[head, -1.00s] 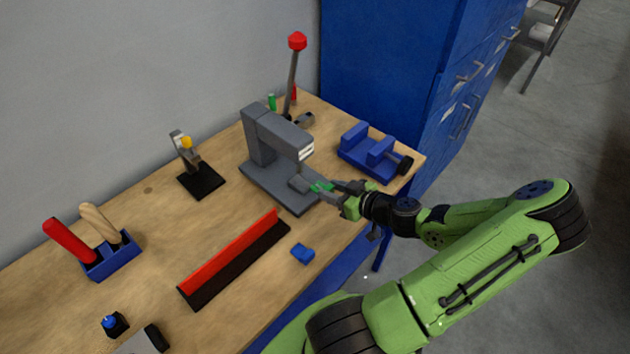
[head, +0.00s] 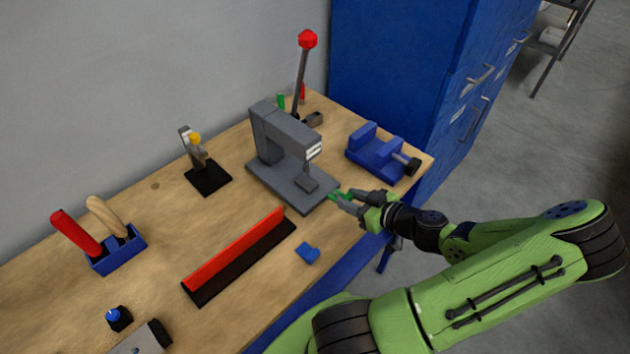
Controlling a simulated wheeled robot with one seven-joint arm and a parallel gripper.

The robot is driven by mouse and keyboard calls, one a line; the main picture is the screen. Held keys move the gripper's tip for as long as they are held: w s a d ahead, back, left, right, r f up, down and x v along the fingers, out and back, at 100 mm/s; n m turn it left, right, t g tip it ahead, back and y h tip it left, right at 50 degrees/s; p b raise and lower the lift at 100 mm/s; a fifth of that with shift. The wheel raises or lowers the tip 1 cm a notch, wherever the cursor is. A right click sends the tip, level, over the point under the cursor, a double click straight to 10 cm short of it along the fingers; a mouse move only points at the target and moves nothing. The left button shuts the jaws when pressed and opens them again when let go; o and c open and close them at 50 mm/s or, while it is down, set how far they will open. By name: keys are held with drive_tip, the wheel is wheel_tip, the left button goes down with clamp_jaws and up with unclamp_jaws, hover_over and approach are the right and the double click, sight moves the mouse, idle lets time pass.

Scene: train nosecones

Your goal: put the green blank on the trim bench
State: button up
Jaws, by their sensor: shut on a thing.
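The green blank (head: 338,193) is a small green piece at the tips of my gripper (head: 347,199). My gripper is shut on it, and the fingers hide part of it. It is just right of the front end of the grey press (head: 272,180), over or near the bench's front edge. I cannot tell its height above the wood. The wooden bench (head: 160,220) runs along the wall; nothing in view marks which bench is the trim bench.
A blue vise (head: 375,158) stands behind my gripper. A red-and-black strip (head: 238,255) and a small blue block (head: 307,253) lie to the left. A red-knobbed lever (head: 302,75) stands at the back. Bare wood lies between the strip and the blue tool holder (head: 118,252).

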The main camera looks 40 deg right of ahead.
drive_tip(key=w+p, duration=0.1)
drive_tip(key=w, duration=0.9)
drive_tip(key=shift+a, duration=0.1)
drive_tip(key=shift+w+a+f+p, duration=0.15)
drive_tip(key=shift+w+p, duration=0.15)
drive_tip(key=shift+w, duration=0.9)
drive_tip(key=shift+s+f+b, duration=0.1)
drive_tip(key=shift+f+b, duration=0.25)
drive_tip(key=shift+f, duration=1.05)
drive_tip(key=shift+f+b, duration=0.25)
drive_tip(key=shift+b, duration=0.05)
drive_tip(key=o, duration=1)
drive_tip(key=shift+r, duration=0.1)
drive_tip(key=shift+r+p, duration=0.1)
drive_tip(key=shift+p, duration=0.4)
